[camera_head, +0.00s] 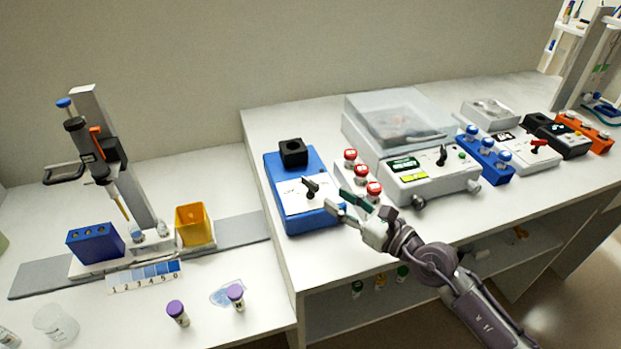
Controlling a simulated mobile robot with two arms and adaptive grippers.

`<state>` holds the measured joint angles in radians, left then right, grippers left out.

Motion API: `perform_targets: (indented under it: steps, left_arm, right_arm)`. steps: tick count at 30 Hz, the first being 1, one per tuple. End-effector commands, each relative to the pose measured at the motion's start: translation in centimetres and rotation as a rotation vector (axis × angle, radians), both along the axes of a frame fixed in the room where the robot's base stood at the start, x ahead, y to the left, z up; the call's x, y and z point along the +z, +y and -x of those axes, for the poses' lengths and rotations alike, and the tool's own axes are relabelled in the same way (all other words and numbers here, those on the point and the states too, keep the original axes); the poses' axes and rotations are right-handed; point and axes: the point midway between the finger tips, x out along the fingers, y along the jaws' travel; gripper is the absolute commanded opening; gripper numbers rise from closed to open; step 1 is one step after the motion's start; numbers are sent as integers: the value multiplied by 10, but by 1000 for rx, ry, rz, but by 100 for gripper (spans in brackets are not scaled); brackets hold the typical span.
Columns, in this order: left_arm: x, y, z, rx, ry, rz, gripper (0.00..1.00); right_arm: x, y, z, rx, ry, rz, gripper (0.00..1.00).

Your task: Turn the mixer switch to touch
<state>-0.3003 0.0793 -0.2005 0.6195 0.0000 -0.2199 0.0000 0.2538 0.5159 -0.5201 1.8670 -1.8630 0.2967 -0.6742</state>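The mixer (277,174) is a blue box with a black cup head (292,151) on top at its back. Its sloped white front panel carries a black lever switch (311,187), which points up and to the left; the panel markings are too small to read. My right gripper (336,199) reaches in from the lower right. Its fingers are a little apart with nothing between them, just right of and in front of the switch, and no contact shows. My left gripper is not in view.
A rack of red-capped tubes (361,179) stands close behind the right gripper. A centrifuge-like device with a clear lid (402,117) is to its right. Blue (95,243) and yellow (195,225) containers stand on the lower left bench, with purple-capped vials (178,313) in front.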

Motion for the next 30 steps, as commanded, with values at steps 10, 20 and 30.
perform_targets:
  steps: [10, 20, 30]
  left_arm:
    - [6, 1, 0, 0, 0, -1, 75]
    - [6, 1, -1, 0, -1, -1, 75]
    - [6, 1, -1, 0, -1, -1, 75]
  right_arm:
    - [1, 49, -48, 0, 1, -4, 38]
    - [0, 63, -61, 0, 1, -4, 38]
    - [0, 63, -61, 0, 1, -4, 12]
